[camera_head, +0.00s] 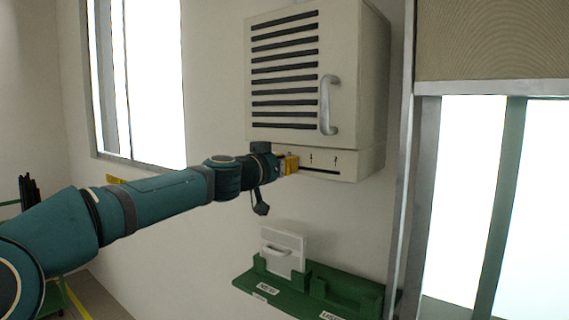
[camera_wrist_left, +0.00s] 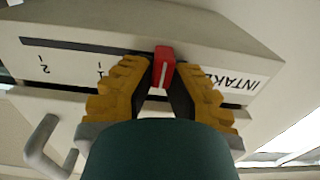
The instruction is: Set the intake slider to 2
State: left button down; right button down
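The intake slider's red knob (camera_wrist_left: 164,68) sits in a dark slot on the panel under a white vented cabinet (camera_head: 352,60). The wrist view shows the panel upside down, with marks 1 and 2 left of the knob and the INTAKE label to its right. The knob is about one mark spacing from 1, on the side away from 2. My left gripper (camera_wrist_left: 164,82) has its yellow fingers closed in on both sides of the knob. In the head view this gripper (camera_head: 290,164) covers the knob; marks 1 and 2 show to its right. My right gripper is out of view.
The cabinet door has a grey handle (camera_head: 327,105) above the panel. Below, a green rack (camera_head: 340,290) holds a white handled plate (camera_head: 283,250). The slot (camera_head: 325,171) right of my gripper is clear. A metal-framed window stands at the right.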

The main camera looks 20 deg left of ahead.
aim_at(339, 168)
pick_arm(q)
jog(key=d, duration=0.1)
jog(key=s+d, duration=0.1)
jog(key=d, duration=0.1)
jog(key=s+d, duration=0.1)
jog(key=d, duration=0.1)
jog(key=shift+d+b, duration=0.25)
jog(key=shift+b, duration=0.15)
jog(key=d, duration=0.1)
jog(key=s+d+p, duration=0.1)
jog(key=d, duration=0.3)
jog(key=shift+s+r, duration=0.1)
jog(key=shift+s, duration=0.3)
jog(key=shift+s+d+p, duration=0.2)
jog(key=shift+d+p, duration=0.1)
jog(key=shift+d, duration=0.3)
jog(key=c, duration=0.9)
grip_release()
jog(key=shift+d, duration=0.1)
jog(key=shift+c, duration=0.2)
jog(key=shift+d, duration=0.1)
